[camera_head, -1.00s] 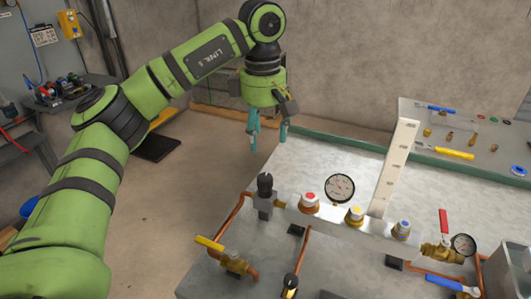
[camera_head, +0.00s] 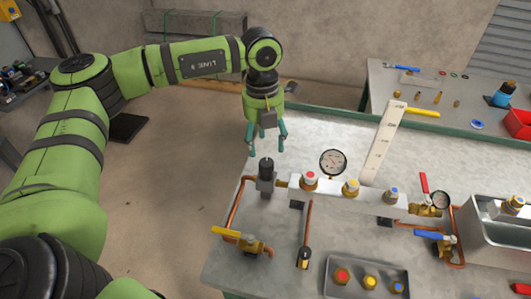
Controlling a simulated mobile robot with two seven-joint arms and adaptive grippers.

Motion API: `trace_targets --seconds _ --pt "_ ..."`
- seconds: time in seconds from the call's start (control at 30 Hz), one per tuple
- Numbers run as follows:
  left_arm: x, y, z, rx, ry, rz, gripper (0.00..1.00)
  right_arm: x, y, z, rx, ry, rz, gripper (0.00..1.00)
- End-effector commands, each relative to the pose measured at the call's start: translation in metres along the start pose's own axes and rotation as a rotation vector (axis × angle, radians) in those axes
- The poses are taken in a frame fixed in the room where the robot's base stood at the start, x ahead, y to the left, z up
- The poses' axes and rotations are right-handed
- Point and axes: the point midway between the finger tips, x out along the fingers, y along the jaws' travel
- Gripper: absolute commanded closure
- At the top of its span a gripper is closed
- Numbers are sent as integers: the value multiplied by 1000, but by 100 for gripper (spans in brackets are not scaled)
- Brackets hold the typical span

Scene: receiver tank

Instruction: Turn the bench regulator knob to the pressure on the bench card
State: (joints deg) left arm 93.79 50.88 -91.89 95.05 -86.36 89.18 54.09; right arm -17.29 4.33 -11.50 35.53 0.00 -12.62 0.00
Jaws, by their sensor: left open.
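The black regulator knob (camera_head: 266,168) stands upright at the left end of the pale manifold block (camera_head: 345,194) on the bench. My left gripper (camera_head: 266,148) points down above it, its teal fingers spread and empty. The fingertips look just above the knob top in the picture; I cannot tell the exact height gap. A round gauge (camera_head: 333,162) rises behind the block, its reading too small to make out. A tall pale strip (camera_head: 384,145) with small marks stands behind the block. I cannot identify a bench card or read a pressure. My right gripper is out of view.
A yellow lever valve (camera_head: 240,240) and copper pipes lie in front. A grey tray (camera_head: 367,278) holds capped parts. A metal bin (camera_head: 500,232) is at right.

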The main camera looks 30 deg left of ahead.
Motion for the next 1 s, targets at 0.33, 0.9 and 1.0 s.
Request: trace_targets --seconds 0.33,0.9,1.0 --pt "49 0 -1 3 4 2 39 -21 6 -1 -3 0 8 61" --pt "62 0 0 4 1 0 95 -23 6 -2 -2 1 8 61" --pt "62 0 0 4 1 0 95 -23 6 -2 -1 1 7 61"
